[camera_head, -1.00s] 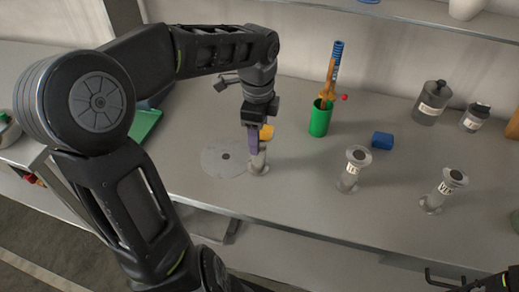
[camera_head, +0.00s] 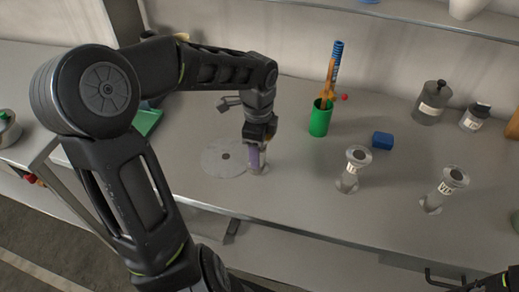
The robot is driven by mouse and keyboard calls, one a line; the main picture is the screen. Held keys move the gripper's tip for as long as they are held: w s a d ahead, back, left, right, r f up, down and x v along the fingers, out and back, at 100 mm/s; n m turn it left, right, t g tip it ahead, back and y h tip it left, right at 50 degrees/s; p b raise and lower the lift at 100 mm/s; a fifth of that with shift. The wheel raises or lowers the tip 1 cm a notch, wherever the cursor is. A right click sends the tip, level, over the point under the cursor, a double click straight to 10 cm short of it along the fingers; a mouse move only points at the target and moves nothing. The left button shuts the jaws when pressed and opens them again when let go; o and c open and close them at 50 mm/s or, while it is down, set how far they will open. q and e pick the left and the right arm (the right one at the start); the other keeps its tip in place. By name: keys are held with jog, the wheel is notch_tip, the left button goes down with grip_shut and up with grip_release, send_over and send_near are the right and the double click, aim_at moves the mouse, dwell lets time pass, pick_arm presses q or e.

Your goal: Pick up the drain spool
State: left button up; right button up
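My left gripper (camera_head: 255,150) points down at a short pale spool (camera_head: 256,169) standing on the bench. The purple finger part overlaps the spool's upper body and hides its top and any label. I cannot tell whether the fingers are closed on it. Two similar grey spools with dark tops and white labels stand to the right, one in the middle (camera_head: 349,175) and one farther right (camera_head: 437,197). The label text is too small to read surely. Dark parts of my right arm show at the lower right corner, but its fingertips are not visible.
A green cup (camera_head: 320,120) holds orange and blue tools behind. A blue block (camera_head: 382,140) and grey labelled jars (camera_head: 432,103) stand at the back right. The bench front edge is close.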

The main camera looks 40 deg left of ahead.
pick_arm(q)
jog(key=shift+c, duration=0.5)
jog(key=c, duration=1.1)
jog(key=shift+o, duration=0.2)
notch_tip(320, 180, up, 10)
jog(key=shift+r, duration=0.1)
